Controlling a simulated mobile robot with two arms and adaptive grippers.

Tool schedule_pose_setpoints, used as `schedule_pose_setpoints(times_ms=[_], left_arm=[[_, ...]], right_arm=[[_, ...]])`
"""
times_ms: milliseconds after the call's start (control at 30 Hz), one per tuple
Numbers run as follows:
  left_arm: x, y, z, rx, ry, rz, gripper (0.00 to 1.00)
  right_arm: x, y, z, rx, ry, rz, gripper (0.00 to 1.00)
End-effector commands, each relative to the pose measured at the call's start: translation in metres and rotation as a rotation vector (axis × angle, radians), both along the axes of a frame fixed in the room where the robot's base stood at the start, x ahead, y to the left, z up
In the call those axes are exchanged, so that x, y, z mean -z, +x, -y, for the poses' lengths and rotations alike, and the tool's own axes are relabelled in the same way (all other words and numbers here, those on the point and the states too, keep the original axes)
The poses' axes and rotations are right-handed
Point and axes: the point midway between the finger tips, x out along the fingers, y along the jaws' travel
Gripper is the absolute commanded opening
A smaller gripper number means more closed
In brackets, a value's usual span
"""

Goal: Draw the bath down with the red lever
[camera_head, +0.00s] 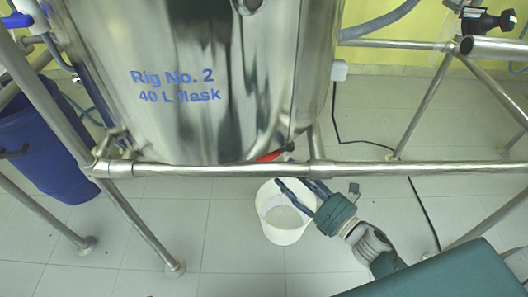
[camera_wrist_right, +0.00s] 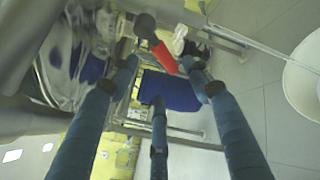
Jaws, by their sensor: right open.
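The red lever (camera_head: 271,156) shows at the bottom of the steel vessel (camera_head: 215,120) marked "Rig No. 2 40 L flask", just above a frame rail that partly hides the valve area. In the right wrist view the red lever (camera_wrist_right: 162,56) hangs from a dark rounded end and reaches between my fingertips. My right gripper (camera_head: 299,183) comes in from the lower right, below the rail and over the white bucket. In the right wrist view my right gripper (camera_wrist_right: 166,72) has its fingers spread, with the lever between them; contact cannot be told. My left gripper is out of view.
The white bucket (camera_head: 269,205) stands on the tiled floor under the vessel. A horizontal steel rail (camera_head: 400,167) and slanted frame legs surround the vessel. A blue drum (camera_head: 40,140) stands at the left. A dark cable (camera_head: 412,190) lies on the floor at the right.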

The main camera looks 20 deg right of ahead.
Motion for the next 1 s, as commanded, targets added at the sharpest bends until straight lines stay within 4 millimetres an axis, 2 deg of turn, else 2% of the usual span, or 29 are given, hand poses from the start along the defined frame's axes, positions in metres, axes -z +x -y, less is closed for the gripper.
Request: schedule_pose_setpoints(times_ms=[300,500,700,933,1000], left_arm=[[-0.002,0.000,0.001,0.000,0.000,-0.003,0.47],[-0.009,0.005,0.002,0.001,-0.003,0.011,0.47],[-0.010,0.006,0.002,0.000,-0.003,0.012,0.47],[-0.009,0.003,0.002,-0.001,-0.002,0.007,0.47],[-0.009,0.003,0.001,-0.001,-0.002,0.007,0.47]], right_arm=[[-0.001,0.056,-0.024,0.001,0.006,0.001,0.49],[-0.001,0.081,-0.035,0.001,0.008,-0.001,0.49],[-0.001,0.090,-0.039,0.002,0.008,-0.003,0.49],[0.000,0.090,-0.039,0.002,0.008,-0.003,0.49],[0.000,0.090,-0.039,0.002,0.008,-0.003,0.35]])
